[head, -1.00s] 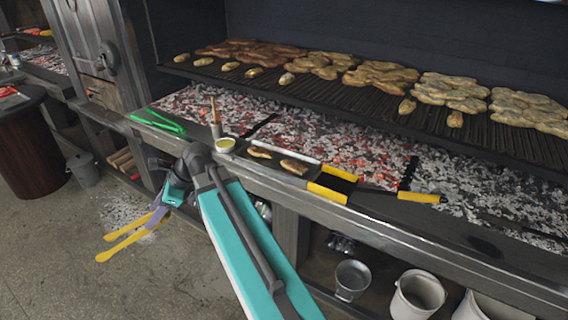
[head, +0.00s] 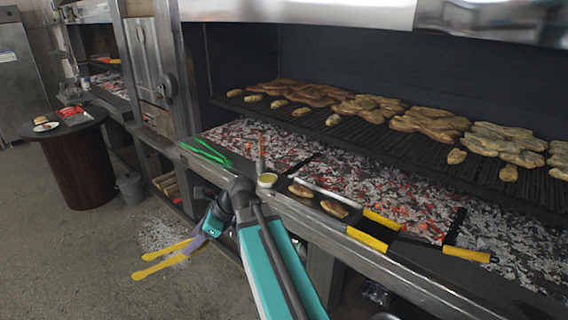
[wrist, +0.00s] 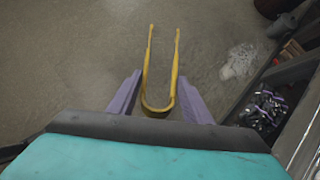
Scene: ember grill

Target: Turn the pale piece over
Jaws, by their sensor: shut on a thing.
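My gripper (head: 203,236) is shut on yellow tongs (head: 165,263), low in front of the grill counter and over the floor. In the wrist view the tongs' bent end (wrist: 157,108) sits between the purple fingers of my gripper (wrist: 159,77), and their two arms point away, apart. A shallow pan (head: 318,212) on the counter holds two pieces. The left piece (head: 300,190) and the right piece (head: 334,208) are both browned. Several small pale pieces (head: 457,156) lie along the grill's front edge. I cannot tell which is meant.
A sauce bowl (head: 267,180) with a brush (head: 261,155) stands left of the pan. Green tongs (head: 207,152) lie further left on the counter. Glowing coals (head: 375,190) lie behind. A round dark table (head: 72,125) stands far left. The floor (head: 70,245) left is clear.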

